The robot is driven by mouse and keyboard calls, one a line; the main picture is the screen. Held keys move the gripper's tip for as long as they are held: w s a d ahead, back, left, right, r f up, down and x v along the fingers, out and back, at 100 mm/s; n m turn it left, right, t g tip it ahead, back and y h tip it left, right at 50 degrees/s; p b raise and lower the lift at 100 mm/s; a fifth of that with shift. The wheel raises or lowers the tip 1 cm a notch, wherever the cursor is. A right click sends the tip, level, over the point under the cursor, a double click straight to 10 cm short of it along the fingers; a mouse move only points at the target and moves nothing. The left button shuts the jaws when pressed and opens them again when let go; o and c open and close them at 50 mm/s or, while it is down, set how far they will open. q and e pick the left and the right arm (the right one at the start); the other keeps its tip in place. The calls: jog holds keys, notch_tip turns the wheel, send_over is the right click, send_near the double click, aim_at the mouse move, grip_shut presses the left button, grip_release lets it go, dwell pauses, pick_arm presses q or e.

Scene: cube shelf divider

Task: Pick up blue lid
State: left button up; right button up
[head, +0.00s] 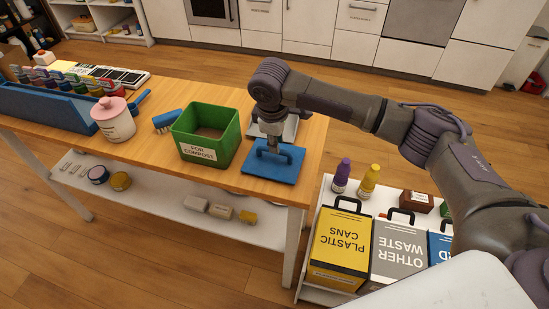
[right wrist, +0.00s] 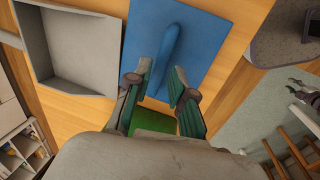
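The blue lid (head: 268,174) is a flat square plate with a raised bar handle, lying on the wooden table near its right end. It also shows in the right wrist view (right wrist: 205,35). My right gripper (head: 271,139) is pointed down just above the lid, at the handle. In the right wrist view its two fingers (right wrist: 158,86) are apart, with the near end of the handle lying toward the gap between them. Contact with the handle cannot be made out. My left gripper is not in view.
A green compost bin (head: 210,138) stands just left of the lid. A grey tray (right wrist: 72,45) lies beside the lid, partly behind my gripper in the head view. A blue brush (head: 168,121) and pink-lidded jar (head: 113,122) are farther left. Waste bins (head: 340,240) stand below right.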

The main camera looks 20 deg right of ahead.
aim_at(274, 155)
jog(key=f, duration=0.3)
jog(key=w+f+p, duration=0.1)
jog(key=f, duration=0.1)
grip_shut()
jog(key=shift+r, duration=0.1)
